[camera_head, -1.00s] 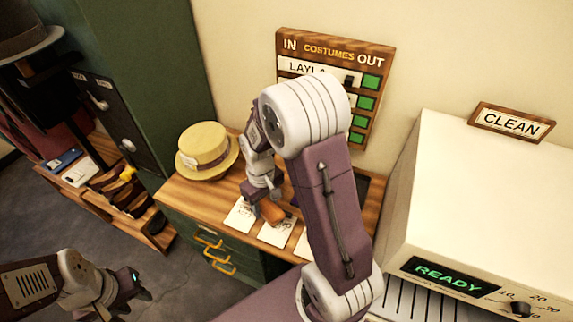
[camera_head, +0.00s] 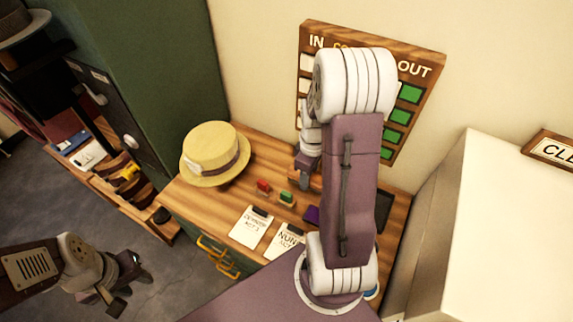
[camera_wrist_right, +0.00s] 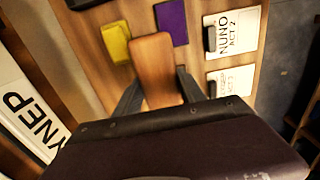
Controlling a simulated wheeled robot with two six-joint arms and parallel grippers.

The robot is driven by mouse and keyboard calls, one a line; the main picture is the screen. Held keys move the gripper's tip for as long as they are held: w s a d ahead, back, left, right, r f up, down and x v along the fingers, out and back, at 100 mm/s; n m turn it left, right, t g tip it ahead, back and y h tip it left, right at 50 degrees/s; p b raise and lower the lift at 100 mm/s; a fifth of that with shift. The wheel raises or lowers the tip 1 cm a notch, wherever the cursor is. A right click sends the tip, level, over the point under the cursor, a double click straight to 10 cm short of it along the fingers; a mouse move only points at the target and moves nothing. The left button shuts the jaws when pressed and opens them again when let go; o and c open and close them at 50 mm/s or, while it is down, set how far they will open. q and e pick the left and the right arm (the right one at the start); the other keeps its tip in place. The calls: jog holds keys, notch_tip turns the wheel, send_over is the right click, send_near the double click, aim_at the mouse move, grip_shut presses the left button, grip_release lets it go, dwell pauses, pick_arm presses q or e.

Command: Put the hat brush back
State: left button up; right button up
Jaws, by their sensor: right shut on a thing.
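The brown wooden hat brush (camera_wrist_right: 156,65) is between the fingers of my right gripper (camera_wrist_right: 160,92) in the right wrist view. The gripper is shut on it.
A straw hat (camera_head: 213,153) sits on the table's (camera_head: 190,196) left end. Small red (camera_head: 263,186) and green (camera_head: 287,198) items, a purple pad (camera_wrist_right: 171,22) and cards (camera_head: 251,227) lie on top. The costume board (camera_head: 424,68) is behind; a large white machine (camera_head: 500,220) stands right.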

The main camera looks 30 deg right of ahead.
jog(key=shift+w+d, duration=0.1)
jog(key=shift+w, duration=0.1)
jog(key=w+d+f, duration=0.1)
jog(key=w+f, duration=0.1)
jog(key=w, duration=0.1)
jog(key=w+f+p, duration=0.1)
jog(key=w+f, duration=0.1)
jog(key=w, duration=0.1)
jog(key=w+d+f+p, duration=0.1)
jog(key=w+f, duration=0.1)
jog(key=w, duration=0.1)
jog(key=shift+w+d+f, duration=0.1)
jog(key=shift+w+d, duration=0.2)
jog(key=shift+d, duration=0.05)
jog(key=shift+w+d+f, duration=0.15)
jog(key=shift+w+f, duration=0.15)
jog(key=shift+w, duration=0.1)
notch_tip(320, 180, down, 4)
jog(key=shift+r+p, duration=0.2)
jog(key=shift+p, duration=0.35)
jog(key=shift+f, duration=0.25)
jog(key=shift+f, duration=0.1)
